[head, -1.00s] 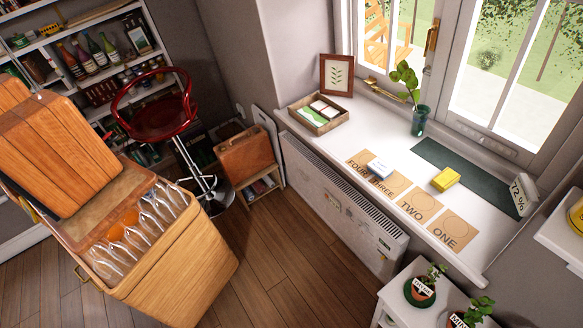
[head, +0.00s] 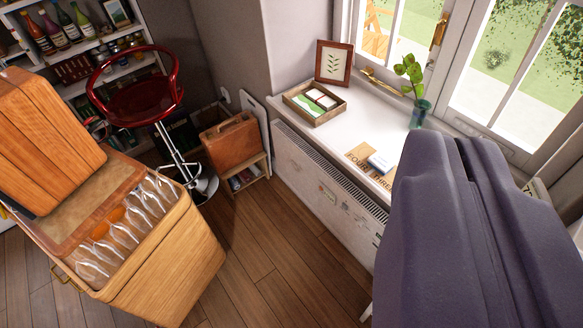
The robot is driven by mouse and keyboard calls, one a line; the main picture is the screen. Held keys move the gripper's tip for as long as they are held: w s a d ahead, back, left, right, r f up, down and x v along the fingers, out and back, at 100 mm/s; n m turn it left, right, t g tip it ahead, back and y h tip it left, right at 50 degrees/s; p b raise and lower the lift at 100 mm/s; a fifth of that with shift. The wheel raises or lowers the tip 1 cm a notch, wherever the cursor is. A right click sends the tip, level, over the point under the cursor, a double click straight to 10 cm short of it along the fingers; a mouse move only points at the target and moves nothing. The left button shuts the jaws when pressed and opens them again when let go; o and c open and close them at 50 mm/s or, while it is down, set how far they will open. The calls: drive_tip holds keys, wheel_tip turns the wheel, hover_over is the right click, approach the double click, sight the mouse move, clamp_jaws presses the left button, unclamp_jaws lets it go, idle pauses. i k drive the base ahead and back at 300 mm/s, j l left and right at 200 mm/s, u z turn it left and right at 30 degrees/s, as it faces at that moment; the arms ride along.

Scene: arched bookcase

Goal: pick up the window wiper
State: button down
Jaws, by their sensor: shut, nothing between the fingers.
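I cannot make out a window wiper for certain. A thin brass-coloured item (head: 382,84) lies on the windowsill (head: 345,125) behind the wooden tray, close to the window; it is too small to tell what it is. My gripper (head: 452,142) is a large dark purple-grey shape at the right, very close to the camera. Its two fingers are together with nothing between them. It hides the right part of the sill and much of the window corner.
On the sill are a wooden tray (head: 301,104), a framed leaf picture (head: 333,63), a white-blue block (head: 379,163) and a plant vase (head: 420,113). A radiator (head: 318,175) stands below. A red stool (head: 140,102) and wooden cabinet (head: 163,262) stand left. Floor between is clear.

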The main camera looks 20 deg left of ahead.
sight(381, 165)
drive_tip(key=i+j+z, duration=0.35)
drive_tip(key=i+j, duration=0.5)
drive_tip(key=i, duration=0.4)
drive_tip(key=i+j+z, duration=0.35)
drive_tip(key=i+j, duration=0.8)
